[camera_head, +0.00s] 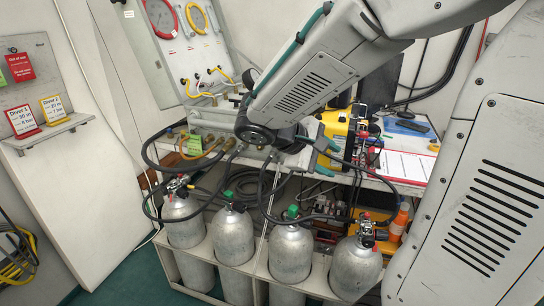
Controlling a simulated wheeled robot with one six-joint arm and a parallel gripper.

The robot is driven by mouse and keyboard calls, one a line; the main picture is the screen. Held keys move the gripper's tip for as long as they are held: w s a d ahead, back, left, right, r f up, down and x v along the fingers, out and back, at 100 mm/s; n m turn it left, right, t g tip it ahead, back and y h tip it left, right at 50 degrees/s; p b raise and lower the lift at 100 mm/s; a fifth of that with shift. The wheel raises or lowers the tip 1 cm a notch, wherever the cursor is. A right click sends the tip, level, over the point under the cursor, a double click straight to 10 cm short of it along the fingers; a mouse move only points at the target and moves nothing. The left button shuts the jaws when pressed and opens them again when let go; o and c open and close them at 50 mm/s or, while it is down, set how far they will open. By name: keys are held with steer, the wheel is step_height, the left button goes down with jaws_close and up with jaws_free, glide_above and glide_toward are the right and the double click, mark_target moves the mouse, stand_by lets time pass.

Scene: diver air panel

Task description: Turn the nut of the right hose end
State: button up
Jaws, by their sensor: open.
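The right hose end (367,230) is at the valve on top of the rightmost grey cylinder (355,268), a small dark fitting with red parts. Its nut is too small to make out. A black hose (318,217) runs to this valve. The left hose end (178,186) is at the valve of the leftmost cylinder (182,220). My arm comes down from the top right, and my wrist (325,146) is over the bench, above and left of the right hose end. My gripper cannot be told apart from the dark items beyond my wrist.
Two middle cylinders (233,236) have green tops. The cylinders stand in a pale rack (262,262). A yellow case (335,128) and a paper sheet (397,164) are on the bench. An orange bottle (399,222) stands close beside the right valve. My own grey body covers the right side.

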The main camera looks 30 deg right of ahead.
steer(key=w+d+f+n+t+h, duration=0.2)
steer(key=w+d+n+h, duration=0.1)
steer(key=w, duration=0.5)
steer(key=n+t+h, duration=0.2)
steer(key=n+t, duration=0.5)
steer(key=n, duration=0.2)
glide_above(267, 163)
steer(key=s, duration=0.6)
step_height(267, 163, down, 9)
steer(key=w+f+n+t, duration=0.1)
steer(key=f, duration=0.1)
steer(key=w+a+f+n+t+y, duration=0.1)
steer(key=w, duration=0.1)
steer(key=w+f+n+t, duration=0.1)
steer(key=f+t, duration=0.1)
steer(key=shift+w+a+f, duration=0.25)
steer(key=shift+a+f, duration=0.1)
steer(key=shift+a, duration=0.05)
steer(key=shift+n, duration=0.3)
steer(key=x, duration=0.7)
steer(key=shift+w+d+f, duration=0.1)
steer(key=shift+w+d, duration=0.05)
steer(key=shift+w, duration=0.15)
steer(key=c, duration=1)
